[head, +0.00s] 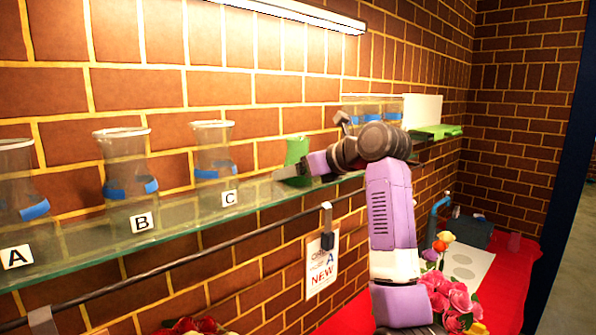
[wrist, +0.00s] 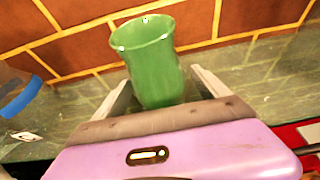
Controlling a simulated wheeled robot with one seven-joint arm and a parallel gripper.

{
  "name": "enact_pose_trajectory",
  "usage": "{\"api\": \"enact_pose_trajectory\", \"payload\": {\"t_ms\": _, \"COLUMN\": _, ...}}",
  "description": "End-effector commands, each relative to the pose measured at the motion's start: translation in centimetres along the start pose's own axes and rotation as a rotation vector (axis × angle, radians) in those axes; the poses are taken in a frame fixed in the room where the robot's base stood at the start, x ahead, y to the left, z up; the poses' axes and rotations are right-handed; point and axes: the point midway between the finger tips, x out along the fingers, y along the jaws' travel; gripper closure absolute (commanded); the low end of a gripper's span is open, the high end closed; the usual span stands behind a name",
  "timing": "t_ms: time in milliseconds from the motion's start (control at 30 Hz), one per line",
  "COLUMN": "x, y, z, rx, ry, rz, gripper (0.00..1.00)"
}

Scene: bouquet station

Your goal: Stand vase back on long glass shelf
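The green vase (wrist: 152,52) is an empty tumbler shape with a flared rim. In the wrist view it rises between my two fingers (wrist: 161,82), leaning a little, and its lower end is partly hidden by my gripper's body. Gaps show between the vase and the fingers, so my gripper looks open around it. In the head view the vase (head: 297,149) is nearly upright at the long glass shelf (head: 262,196), right of vase C. My gripper (head: 293,170) is low beside it; whether its base touches the glass is hard to tell.
Clear glass vases A (head: 18,190), B (head: 128,175) and C (head: 214,160), with blue bands, stand along the shelf to the left. The brick wall (head: 150,90) is close behind. A rail with a hanging card (head: 321,262) runs below. Flowers (head: 450,297) are lower right.

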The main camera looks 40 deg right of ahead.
Motion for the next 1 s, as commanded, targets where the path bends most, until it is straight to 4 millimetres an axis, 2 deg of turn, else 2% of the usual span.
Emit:
{"api": "enact_pose_trajectory", "payload": {"t_ms": 267, "x": -0.1, "y": 0.0, "z": 0.2, "rx": -0.001, "ry": 0.0, "rz": 0.0, "gripper": 0.16}}
{"api": "enact_pose_trajectory", "payload": {"t_ms": 367, "x": -0.9, "y": 0.0, "z": 0.1, "rx": -0.001, "ry": -0.002, "rz": 0.0, "gripper": 0.16}}
{"api": "enact_pose_trajectory", "payload": {"t_ms": 800, "x": -9.3, "y": 0.1, "z": 0.1, "rx": -0.002, "ry": -0.005, "rz": -0.001, "gripper": 0.16}}
{"api": "enact_pose_trajectory", "payload": {"t_ms": 1000, "x": -11.6, "y": 0.0, "z": 0.2, "rx": -0.001, "ry": -0.001, "rz": 0.0, "gripper": 0.16}}
